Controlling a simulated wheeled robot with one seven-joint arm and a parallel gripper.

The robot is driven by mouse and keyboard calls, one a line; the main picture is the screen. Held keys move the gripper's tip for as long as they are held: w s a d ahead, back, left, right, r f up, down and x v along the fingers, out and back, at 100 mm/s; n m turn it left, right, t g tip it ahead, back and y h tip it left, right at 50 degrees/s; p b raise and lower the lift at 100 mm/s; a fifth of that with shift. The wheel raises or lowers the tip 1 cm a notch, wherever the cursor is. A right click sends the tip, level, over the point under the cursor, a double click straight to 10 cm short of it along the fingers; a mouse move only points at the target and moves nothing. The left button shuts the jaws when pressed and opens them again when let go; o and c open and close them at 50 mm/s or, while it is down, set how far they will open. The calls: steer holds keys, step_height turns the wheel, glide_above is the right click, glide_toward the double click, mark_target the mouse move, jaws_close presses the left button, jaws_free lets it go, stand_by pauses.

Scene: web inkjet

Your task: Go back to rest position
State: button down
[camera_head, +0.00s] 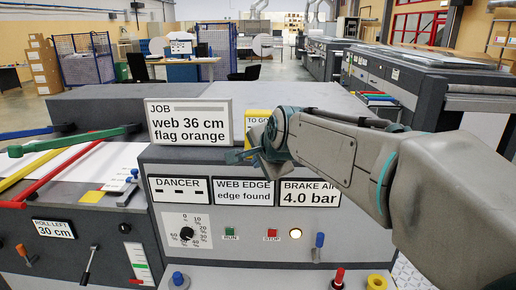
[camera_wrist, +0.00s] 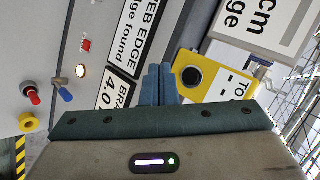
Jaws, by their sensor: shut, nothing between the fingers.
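My arm reaches in from the right of the head view and bends down at the wrist. The wrist hides part of a yellow tag (camera_head: 256,117) beside the job sign. The tag also shows in the wrist view (camera_wrist: 232,84), with a black round spot near the fingertips.
Panel signs read dancer, web edge found (camera_head: 243,191) and brake air 4.0 bar. Below are a dial (camera_head: 187,233), lamps, a blue lever (camera_head: 319,243) and a red knob (camera_head: 338,277). Coloured bars (camera_head: 70,140) lie at left.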

steer(key=s+d+f+n+g+h, duration=0.1)
steer(key=s+d+f+n+g, duration=0.2)
steer(key=s, duration=0.9)
steer(key=s+d+f+n+g+h, duration=0.2)
steer(key=s+d+f+n+g, duration=0.1)
steer(key=s+d+f+n, duration=0.5)
steer(key=s+d+f, duration=0.3)
steer(key=d+f, duration=0.1)
steer(key=f, duration=0.2)
steer(key=shift+s+h, duration=0.3)
steer(key=shift+s, duration=0.1)
